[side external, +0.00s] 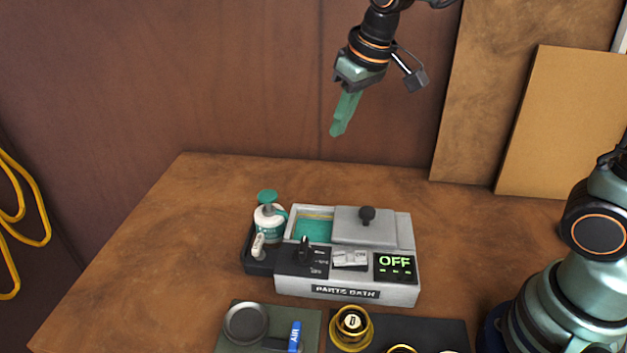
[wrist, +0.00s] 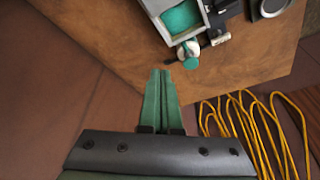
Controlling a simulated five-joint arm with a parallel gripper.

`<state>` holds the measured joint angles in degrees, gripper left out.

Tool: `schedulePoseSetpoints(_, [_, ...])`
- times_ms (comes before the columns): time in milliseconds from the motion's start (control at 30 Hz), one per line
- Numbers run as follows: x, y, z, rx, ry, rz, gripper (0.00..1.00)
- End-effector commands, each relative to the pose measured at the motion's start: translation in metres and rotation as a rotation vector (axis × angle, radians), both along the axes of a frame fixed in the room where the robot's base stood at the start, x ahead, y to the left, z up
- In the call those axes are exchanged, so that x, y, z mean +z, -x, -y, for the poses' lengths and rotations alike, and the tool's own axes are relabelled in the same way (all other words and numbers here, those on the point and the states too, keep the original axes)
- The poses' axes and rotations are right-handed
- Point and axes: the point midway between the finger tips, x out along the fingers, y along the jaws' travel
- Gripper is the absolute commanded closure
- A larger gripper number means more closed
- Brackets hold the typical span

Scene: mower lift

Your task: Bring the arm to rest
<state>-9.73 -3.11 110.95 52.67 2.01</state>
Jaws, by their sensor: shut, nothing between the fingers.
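My gripper (side external: 339,128) hangs in the air above the back of the wooden table (side external: 180,230), its green fingers pointing down and empty. In the wrist view, the two fingers of my gripper (wrist: 160,74) lie together, shut on nothing. The fingers are well clear of everything on the table.
A grey parts bath (side external: 345,292) reading OFF stands mid-table, its lid (side external: 365,228) partly over the basin. A green-topped bottle (side external: 269,222) stands at its left. A dark green tray (side external: 232,335) and a dark mat (side external: 440,328) lie in front. Yellow cord (side external: 40,240) hangs at left.

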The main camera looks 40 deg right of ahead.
Motion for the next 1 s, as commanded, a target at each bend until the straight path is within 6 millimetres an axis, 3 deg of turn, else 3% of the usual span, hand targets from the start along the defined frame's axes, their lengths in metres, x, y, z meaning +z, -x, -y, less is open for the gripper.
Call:
schedulePoseSetpoints(200, [0.015,0.055,0.036,-0.059,-0.003,0.068,1.0])
schedulePoseSetpoints(500, [0.005,0.113,0.065,-0.124,0.0,0.138,1.0])
schedulePoseSetpoints(700, [-0.001,0.125,0.071,-0.138,0.001,0.152,1.0])
schedulePoseSetpoints(1000, [-0.001,0.126,0.071,-0.138,0.001,0.152,1.0])
